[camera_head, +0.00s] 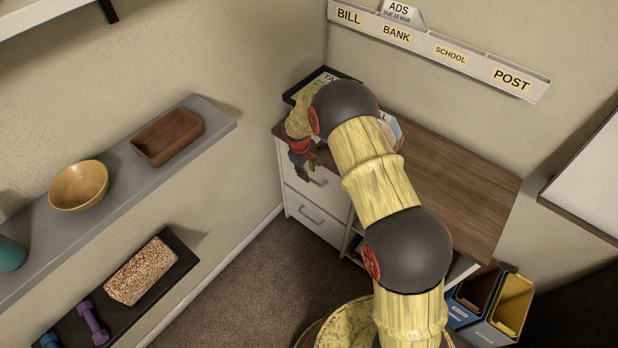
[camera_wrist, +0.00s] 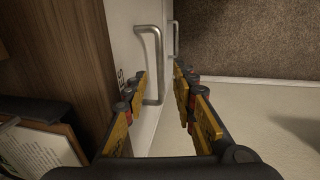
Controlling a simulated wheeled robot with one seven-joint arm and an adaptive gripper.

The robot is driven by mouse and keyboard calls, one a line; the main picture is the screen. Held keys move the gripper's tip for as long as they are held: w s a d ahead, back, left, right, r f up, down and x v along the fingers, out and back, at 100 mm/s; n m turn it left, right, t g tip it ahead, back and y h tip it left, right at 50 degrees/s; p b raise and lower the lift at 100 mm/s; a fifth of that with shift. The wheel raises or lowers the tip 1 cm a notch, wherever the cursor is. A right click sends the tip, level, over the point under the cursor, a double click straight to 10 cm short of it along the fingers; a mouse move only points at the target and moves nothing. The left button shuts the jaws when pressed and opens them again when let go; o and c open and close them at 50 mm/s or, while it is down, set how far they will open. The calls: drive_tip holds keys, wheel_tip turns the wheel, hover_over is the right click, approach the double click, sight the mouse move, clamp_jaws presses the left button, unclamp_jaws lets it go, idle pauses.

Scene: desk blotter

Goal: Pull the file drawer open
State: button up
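A white drawer unit stands under the brown desk top, with an upper drawer (camera_head: 330,196) and a lower drawer (camera_head: 318,226), both looking shut. My gripper (camera_head: 303,158) is at the top of the upper drawer front, pointing down, and covers part of it. In the wrist view my gripper (camera_wrist: 163,98) is open and empty. The upper drawer's metal handle (camera_wrist: 153,62) shows ahead, in line with the gap between the fingers; its near end is close to the left finger. I cannot tell whether they touch. Dark letters on the drawer front are partly hidden. The lower handle (camera_wrist: 175,38) shows beyond.
A black tray with papers (camera_head: 326,80) sits on the desk top (camera_head: 455,185), near my wrist. A grey wall shelf (camera_head: 110,195) is at left, holding a wooden bowl (camera_head: 79,186) and a brown tray (camera_head: 167,137). Carpet (camera_head: 262,270) before the drawers is clear.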

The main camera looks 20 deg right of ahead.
drive_tip(key=f, duration=0.2)
drive_tip(key=f+b, duration=0.1)
drive_tip(key=f, duration=0.1)
drive_tip(key=shift+w+d, duration=0.25)
drive_tip(key=shift+d, duration=0.1)
drive_tip(key=shift+c, duration=0.8)
clamp_jaws()
